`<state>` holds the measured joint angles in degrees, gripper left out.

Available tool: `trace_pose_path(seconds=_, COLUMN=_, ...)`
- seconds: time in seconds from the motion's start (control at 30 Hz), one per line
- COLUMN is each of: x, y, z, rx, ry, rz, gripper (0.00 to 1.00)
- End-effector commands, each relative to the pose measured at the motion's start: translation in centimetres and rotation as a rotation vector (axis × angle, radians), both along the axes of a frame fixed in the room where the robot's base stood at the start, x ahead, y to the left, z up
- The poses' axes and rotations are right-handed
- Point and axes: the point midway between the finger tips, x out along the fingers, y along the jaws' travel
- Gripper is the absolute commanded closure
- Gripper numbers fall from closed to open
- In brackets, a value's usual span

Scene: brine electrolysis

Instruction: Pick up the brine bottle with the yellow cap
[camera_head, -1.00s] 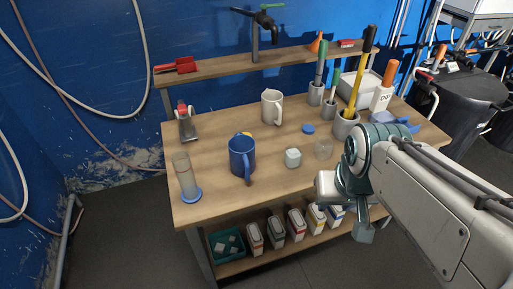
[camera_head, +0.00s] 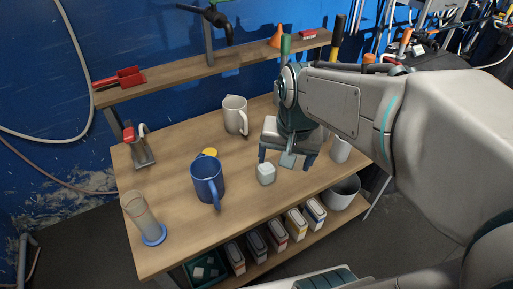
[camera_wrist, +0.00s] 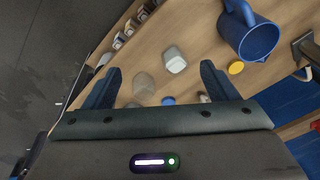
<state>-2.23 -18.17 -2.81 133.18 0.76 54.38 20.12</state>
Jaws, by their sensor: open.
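A yellow round cap-like disc (camera_head: 210,152) shows just behind the blue mug (camera_head: 207,182) on the tabletop. It also shows in the wrist view (camera_wrist: 236,67), beside the mug; I cannot make out a bottle body under it. Several white bottles with coloured labels stand on the lower shelf, one with a yellow-orange label (camera_head: 297,224); their caps are too small to tell. My gripper (camera_head: 286,164) is open and empty over the right part of the table, right of the small pale jar (camera_head: 266,173). In the wrist view its fingers (camera_wrist: 160,82) are spread, with a clear jar (camera_wrist: 143,84) between them.
A white mug (camera_head: 235,115) stands at the back. A clear cylinder with a blue base (camera_head: 150,222) stands at the front left corner. A blue disc (camera_wrist: 168,101) lies on the table.

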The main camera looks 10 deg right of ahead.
Motion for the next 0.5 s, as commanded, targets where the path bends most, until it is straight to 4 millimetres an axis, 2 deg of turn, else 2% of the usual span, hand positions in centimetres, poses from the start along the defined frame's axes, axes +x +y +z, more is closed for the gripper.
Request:
trace_pose_path(seconds=0.03, x=1.8, y=0.0, z=-1.5, rx=0.017, ry=0.028, rz=-0.082, gripper=0.2)
trace_pose_path(seconds=0.3, x=10.0, y=-0.4, z=-6.1, rx=0.065, ry=0.136, rz=-0.571, gripper=0.2)
trace_pose_path(seconds=0.5, x=13.7, y=-0.6, z=-8.9, rx=0.062, ry=0.175, rz=-0.807, gripper=0.2)
